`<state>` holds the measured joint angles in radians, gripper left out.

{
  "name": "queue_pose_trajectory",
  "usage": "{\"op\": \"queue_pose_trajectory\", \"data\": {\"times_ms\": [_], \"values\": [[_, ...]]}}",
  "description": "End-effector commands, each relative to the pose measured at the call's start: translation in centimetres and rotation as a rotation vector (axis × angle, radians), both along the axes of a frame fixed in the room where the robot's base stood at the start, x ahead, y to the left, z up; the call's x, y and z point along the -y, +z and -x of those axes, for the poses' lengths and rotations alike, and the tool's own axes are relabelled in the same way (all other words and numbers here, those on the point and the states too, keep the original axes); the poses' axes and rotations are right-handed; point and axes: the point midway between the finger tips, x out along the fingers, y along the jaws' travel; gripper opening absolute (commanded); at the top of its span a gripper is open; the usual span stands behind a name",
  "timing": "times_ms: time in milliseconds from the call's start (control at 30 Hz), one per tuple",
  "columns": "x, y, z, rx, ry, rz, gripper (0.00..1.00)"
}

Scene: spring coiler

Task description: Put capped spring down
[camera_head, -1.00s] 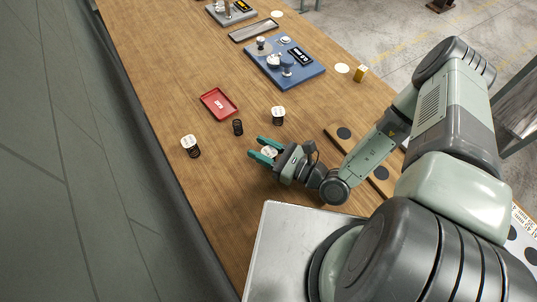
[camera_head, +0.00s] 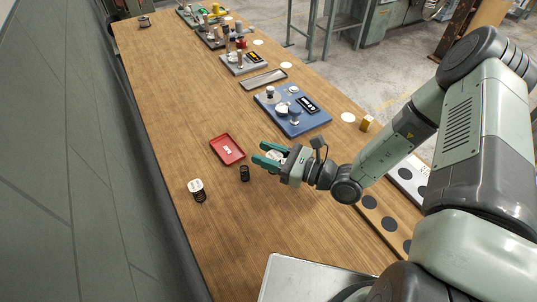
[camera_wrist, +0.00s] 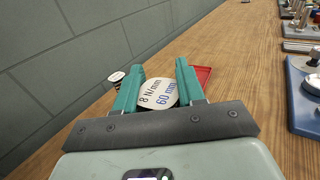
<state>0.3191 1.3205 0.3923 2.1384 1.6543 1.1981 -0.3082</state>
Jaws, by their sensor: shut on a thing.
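My gripper (camera_head: 268,154) is shut on a capped spring, with its green fingers on either side. The spring's white round cap (camera_wrist: 158,94) reads "8 N/mm 60 mm" in the wrist view. The cap also shows between the fingers in the head view (camera_head: 274,155). The coil under it is hidden, so I cannot tell whether it touches the table. Another white-capped spring (camera_head: 197,191) stands upright on the table to the left; its cap shows in the wrist view (camera_wrist: 116,76). A bare dark spring (camera_head: 244,173) stands between it and my gripper.
A red tray (camera_head: 238,157) lies just left of my gripper. A blue base with fittings (camera_head: 318,122) stands farther back right, and a grey tray (camera_head: 262,80) lies beyond it. A wooden strip with dark circles (camera_head: 378,221) is at the right. The table's near left is clear.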

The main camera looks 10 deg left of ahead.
Motion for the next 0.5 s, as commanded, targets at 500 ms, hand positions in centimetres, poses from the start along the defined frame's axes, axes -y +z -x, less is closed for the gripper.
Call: {"op": "queue_pose_trajectory", "data": {"times_ms": [500], "values": [[-4.8, 1.5, -12.9, 0.002, 0.233, 0.001, 0.09]]}}
